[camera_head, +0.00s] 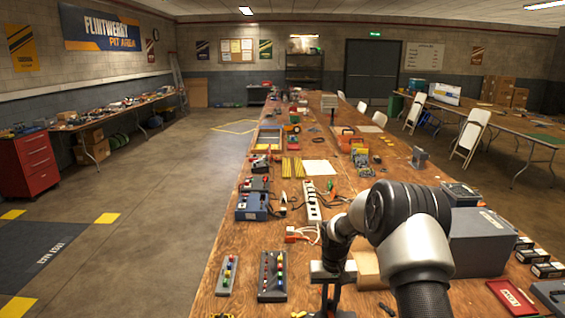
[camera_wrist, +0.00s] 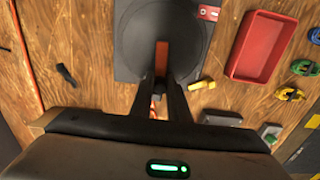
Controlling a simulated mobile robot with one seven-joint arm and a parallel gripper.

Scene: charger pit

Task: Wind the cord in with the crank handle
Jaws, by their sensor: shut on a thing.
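In the wrist view a dark grey round reel (camera_wrist: 190,35) sits on a grey plate over the wooden bench. An orange crank handle (camera_wrist: 161,56) stands out in front of the reel's disc. My gripper (camera_wrist: 162,78) is shut on it, one finger on each side. An orange cord (camera_wrist: 25,50) runs along the left edge of the wrist view, and a bit of orange shows between the fingers. In the head view my gripper (camera_head: 331,296) points down at the near part of the bench; my arm hides the reel and handle there.
A red tray (camera_wrist: 262,47), a yellow piece (camera_wrist: 201,84) and coloured clips (camera_wrist: 290,94) lie right of the reel. A black piece (camera_wrist: 66,75) lies left. In the head view a button box (camera_head: 272,276) and a power strip (camera_head: 312,203) lie nearby; a grey case (camera_head: 482,240) stands right.

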